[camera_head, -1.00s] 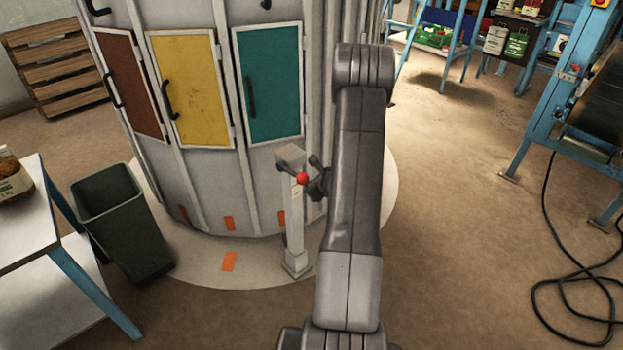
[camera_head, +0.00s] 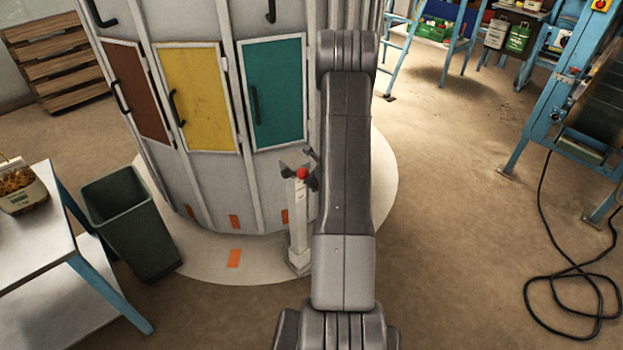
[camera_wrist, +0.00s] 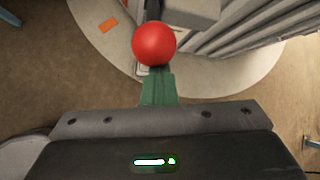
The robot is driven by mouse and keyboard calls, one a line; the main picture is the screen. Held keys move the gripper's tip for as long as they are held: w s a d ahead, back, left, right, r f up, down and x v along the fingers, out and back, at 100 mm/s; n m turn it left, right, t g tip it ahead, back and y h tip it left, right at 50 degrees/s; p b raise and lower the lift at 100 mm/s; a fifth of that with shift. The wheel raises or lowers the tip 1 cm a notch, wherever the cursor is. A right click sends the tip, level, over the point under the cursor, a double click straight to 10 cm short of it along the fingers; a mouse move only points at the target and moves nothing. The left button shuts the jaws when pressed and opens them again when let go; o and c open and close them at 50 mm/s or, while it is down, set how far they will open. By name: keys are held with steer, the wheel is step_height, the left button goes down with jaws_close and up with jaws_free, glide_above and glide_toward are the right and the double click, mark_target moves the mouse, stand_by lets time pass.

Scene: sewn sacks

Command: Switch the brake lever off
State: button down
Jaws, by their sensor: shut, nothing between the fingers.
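The brake lever's red ball knob (camera_head: 302,173) shows at the top of a slim pale post (camera_head: 297,225) in front of the big round cabinet. In the wrist view the red knob (camera_wrist: 154,44) is large and lies just beyond my gripper's green fingertips (camera_wrist: 157,80). The fingers are together with nothing between them. The knob is very near the tips, and I cannot tell whether they touch it. In the head view my arm hides most of the gripper and part of the lever, so the lever's angle is unclear.
The round cabinet has brown, yellow (camera_head: 197,97) and teal (camera_head: 272,90) doors with handles. A dark green bin (camera_head: 130,220) and a white table (camera_head: 35,240) stand at left. A black cable (camera_head: 570,290) lies on the floor at right. Open floor lies right of my arm.

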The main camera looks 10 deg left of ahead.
steer(key=shift+w+a+r, duration=0.2)
steer(key=shift+w+r, duration=0.15)
steer(key=shift+r, duration=0.25)
steer(key=s+d+f+b, duration=0.1)
steer(key=d+f+b, duration=0.2)
steer(key=f+b, duration=0.1)
steer(key=w+a+r+v, duration=0.1)
steer(key=v, duration=0.9)
steer(key=shift+r, duration=0.25)
steer(key=a+p+x, duration=0.1)
steer(key=p+x, duration=0.1)
steer(key=x, duration=0.7)
steer(key=shift+s+p, duration=0.15)
steer(key=shift+p, duration=0.25)
